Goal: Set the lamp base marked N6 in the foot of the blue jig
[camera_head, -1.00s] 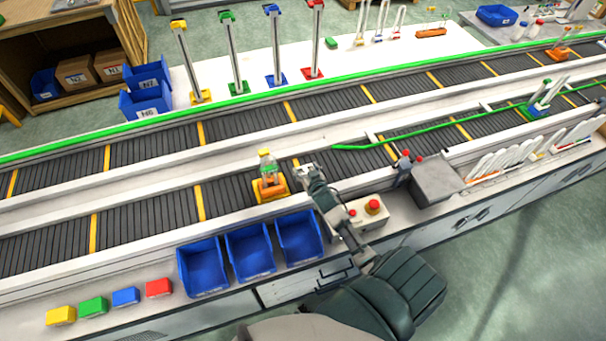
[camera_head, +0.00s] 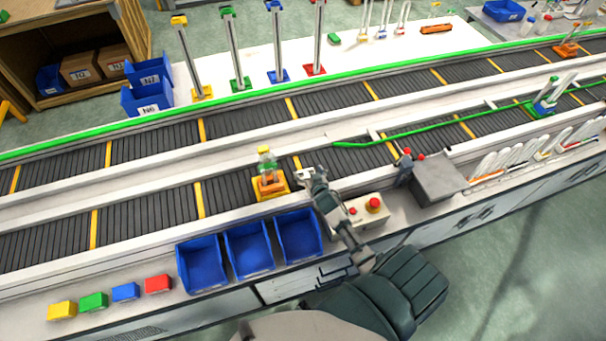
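The blue jig (camera_head: 276,42) is a tall upright post on a blue foot, standing on the white table behind the conveyors. No lamp base is visible in its foot at this size. A blue bin marked N6 (camera_head: 152,107) stands at the back left; its contents are too small to make out. My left gripper is out of view.
Yellow, green and red jigs (camera_head: 316,40) flank the blue one. Two roller conveyors (camera_head: 150,145) lie between me and the back table. Three empty-looking blue bins (camera_head: 250,250), coloured blocks (camera_head: 125,291) and a red-button box (camera_head: 374,205) line the near edge.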

